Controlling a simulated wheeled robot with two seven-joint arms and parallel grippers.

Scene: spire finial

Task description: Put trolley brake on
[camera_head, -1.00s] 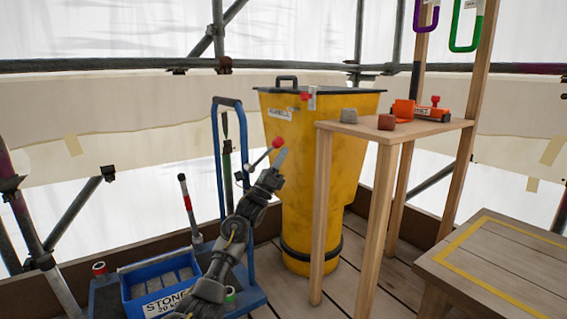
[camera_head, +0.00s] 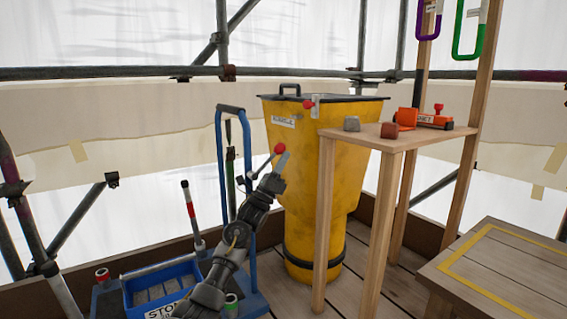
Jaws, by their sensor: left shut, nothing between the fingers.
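The blue trolley (camera_head: 219,145) stands at the left with its tall handle frame upright. A lever with a red ball knob (camera_head: 279,149) sits beside that frame, tilted up to the right. A red-and-white banded lever (camera_head: 190,210) with a black top stands nearly upright on the trolley's deck. I cannot tell for sure which lever is the brake. My left gripper (camera_head: 282,160) is shut and empty, its pale fingertips close by the red knob. I cannot tell whether they touch. My left arm hides part of the deck. My right gripper is not in view.
A blue crate (camera_head: 127,294) of stone sits on the trolley. A yellow bin (camera_head: 350,150) stands just behind the gripper. A wooden stand (camera_head: 440,137) with a grey block, a brown block and an orange tool is at the right. A low wooden platform (camera_head: 445,268) is at front right.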

